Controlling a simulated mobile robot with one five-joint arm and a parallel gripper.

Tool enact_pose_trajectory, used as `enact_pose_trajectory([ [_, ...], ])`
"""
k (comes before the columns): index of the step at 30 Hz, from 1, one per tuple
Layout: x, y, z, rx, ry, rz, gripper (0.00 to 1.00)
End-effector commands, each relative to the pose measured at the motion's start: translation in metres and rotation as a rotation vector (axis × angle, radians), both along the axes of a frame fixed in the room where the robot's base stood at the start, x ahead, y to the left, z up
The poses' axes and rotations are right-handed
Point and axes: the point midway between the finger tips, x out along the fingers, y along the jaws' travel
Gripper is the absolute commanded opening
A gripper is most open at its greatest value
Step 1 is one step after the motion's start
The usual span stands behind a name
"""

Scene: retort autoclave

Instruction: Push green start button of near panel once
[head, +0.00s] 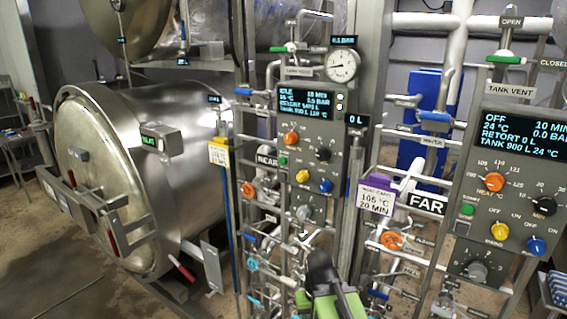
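The near panel (272,189) is a grey upright panel in the middle of the head view, with a NEAR sign (267,161) at its left edge. Its green start button (283,161) is small and sits at the left, below an orange knob (291,138). The screen (305,102) above reads IDLE, 10 MIN. My gripper (320,262), dark with green parts behind it, is at the bottom centre, below the panel and apart from the button in the picture. Its fingers are not clear enough to tell open from shut. Nothing covers the button.
The near panel also has black (323,154), yellow (302,176) and blue (326,186) knobs. The far panel (520,190), with its own green button (467,210), is at right. Pipes and valves fill the space between. A large steel retort (105,170) lies left.

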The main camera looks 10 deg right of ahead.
Motion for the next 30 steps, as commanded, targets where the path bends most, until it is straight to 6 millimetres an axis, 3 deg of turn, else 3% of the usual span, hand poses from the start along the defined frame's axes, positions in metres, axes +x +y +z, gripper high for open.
enact_pose_trajectory([
  [1, 0.0000, 0.0000, 0.0000, 0.000, 0.000, 0.000, 0.41],
  [11, 0.0000, 0.0000, 0.0000, 0.000, 0.000, 0.000, 0.00],
  [30, 0.0000, 0.0000, 0.0000, 0.000, 0.000, 0.000, 0.00],
])
